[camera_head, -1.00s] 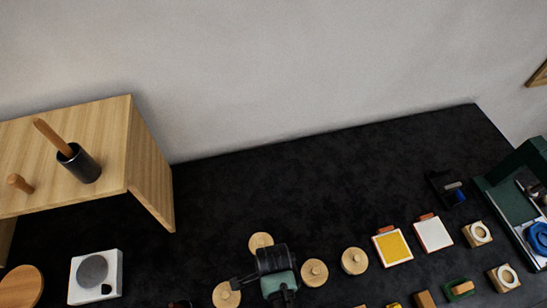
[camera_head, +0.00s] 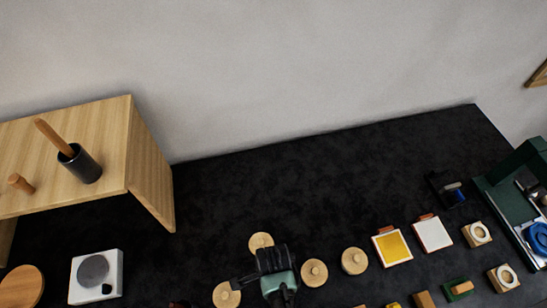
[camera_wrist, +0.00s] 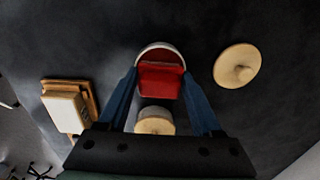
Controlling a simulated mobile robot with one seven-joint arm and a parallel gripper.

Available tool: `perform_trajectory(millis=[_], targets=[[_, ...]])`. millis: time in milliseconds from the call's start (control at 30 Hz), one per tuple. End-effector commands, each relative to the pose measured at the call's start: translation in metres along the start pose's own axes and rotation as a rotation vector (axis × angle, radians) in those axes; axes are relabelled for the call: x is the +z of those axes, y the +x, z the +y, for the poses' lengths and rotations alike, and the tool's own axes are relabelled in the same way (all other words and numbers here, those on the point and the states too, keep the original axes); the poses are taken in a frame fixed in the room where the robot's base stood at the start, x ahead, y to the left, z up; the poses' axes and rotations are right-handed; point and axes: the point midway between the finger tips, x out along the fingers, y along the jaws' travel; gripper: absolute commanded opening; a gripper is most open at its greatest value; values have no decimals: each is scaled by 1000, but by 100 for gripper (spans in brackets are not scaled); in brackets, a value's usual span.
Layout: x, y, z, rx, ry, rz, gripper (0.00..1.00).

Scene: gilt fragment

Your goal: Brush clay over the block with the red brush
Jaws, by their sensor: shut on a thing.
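My gripper (camera_wrist: 160,92) has its two blue fingers on either side of a red piece (camera_wrist: 160,79), which looks like part of the red brush, and is shut on it. A pale rounded rim (camera_wrist: 158,48) shows just beyond the red piece; I cannot tell whether it belongs to the brush or to something behind. In the wrist view a white block (camera_wrist: 63,110) on a wooden base stands to the left, apart from the gripper. In the head view my gripper (camera_head: 274,262) is among the wooden discs, and its fingertips and the brush are hidden. No clay can be made out.
Round knobbed wooden discs (camera_head: 314,272) surround my gripper; one wooden disc (camera_wrist: 237,66) shows right in the wrist view. A wooden stand (camera_head: 110,150) holds a black cup (camera_head: 80,164) at left. Yellow (camera_head: 392,247) and white (camera_head: 433,234) tiles lie right.

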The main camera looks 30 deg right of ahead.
Motion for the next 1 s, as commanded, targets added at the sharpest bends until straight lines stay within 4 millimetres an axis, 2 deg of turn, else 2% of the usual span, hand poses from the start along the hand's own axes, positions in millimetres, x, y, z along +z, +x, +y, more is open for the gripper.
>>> perform_trajectory(millis=[433,1000], targets=[[0,0,2,4,0,0,22],[0,-45,1,1,0,0,22]])
